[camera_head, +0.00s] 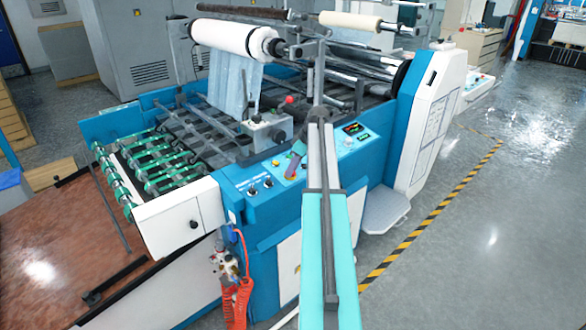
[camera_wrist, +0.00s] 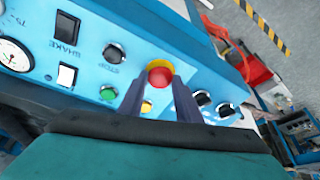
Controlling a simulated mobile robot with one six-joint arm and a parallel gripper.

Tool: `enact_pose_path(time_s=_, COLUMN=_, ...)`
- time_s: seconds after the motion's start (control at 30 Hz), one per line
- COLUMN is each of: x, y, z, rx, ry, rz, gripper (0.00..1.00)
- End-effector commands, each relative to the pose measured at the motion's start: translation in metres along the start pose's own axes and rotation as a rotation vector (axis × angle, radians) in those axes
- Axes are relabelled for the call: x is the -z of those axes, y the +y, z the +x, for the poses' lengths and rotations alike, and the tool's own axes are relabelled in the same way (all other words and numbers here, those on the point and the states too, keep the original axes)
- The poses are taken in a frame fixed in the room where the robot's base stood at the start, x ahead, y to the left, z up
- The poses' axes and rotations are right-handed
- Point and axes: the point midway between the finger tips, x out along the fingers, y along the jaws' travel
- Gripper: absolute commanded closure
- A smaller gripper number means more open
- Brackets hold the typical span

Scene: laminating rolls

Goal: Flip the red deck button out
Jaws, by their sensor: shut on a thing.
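The red button (camera_wrist: 159,76) sits in a yellow collar on the blue control panel (camera_wrist: 75,30) in the wrist view. My gripper (camera_wrist: 159,84) has one dark finger on each side of the red cap and is shut on it. The cap's top still shows between the fingertips; the fingers hide parts of its sides. In the head view my gripper (camera_head: 292,168) reaches down to the front panel of the blue machine (camera_head: 255,208), and it mostly covers the button there.
A green button (camera_wrist: 108,92) and a black STOP knob (camera_wrist: 115,53) lie left of the red button. Black knobs (camera_wrist: 203,98) lie close on its right. A grey box with a red-topped lever (camera_head: 289,100) stands behind the panel. Orange coiled hose (camera_head: 237,297) hangs at the front.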

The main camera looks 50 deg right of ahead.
Motion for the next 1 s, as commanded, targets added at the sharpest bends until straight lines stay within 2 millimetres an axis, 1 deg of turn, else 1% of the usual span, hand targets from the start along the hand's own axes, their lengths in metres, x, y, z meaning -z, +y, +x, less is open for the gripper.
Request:
enact_pose_path(time_s=0.27, x=0.002, y=-0.001, z=-0.013, rx=0.000, ry=0.001, rz=0.000, gripper=1.00)
enact_pose_path(time_s=0.5, x=0.003, y=0.000, z=-0.015, rx=-0.001, ry=0.001, rz=0.001, gripper=1.00)
enact_pose_path(time_s=0.53, x=0.003, y=0.000, z=-0.015, rx=-0.002, ry=0.002, rz=0.001, gripper=0.68)
enact_pose_path(time_s=0.63, x=0.003, y=0.000, z=-0.015, rx=-0.002, ry=0.002, rz=0.001, gripper=0.51)
enact_pose_path(time_s=0.67, x=0.003, y=0.000, z=-0.015, rx=-0.001, ry=0.001, rz=0.001, gripper=0.49)
enact_pose_path(time_s=1.0, x=0.002, y=0.000, z=-0.014, rx=0.000, ry=0.000, rz=0.001, gripper=0.49)
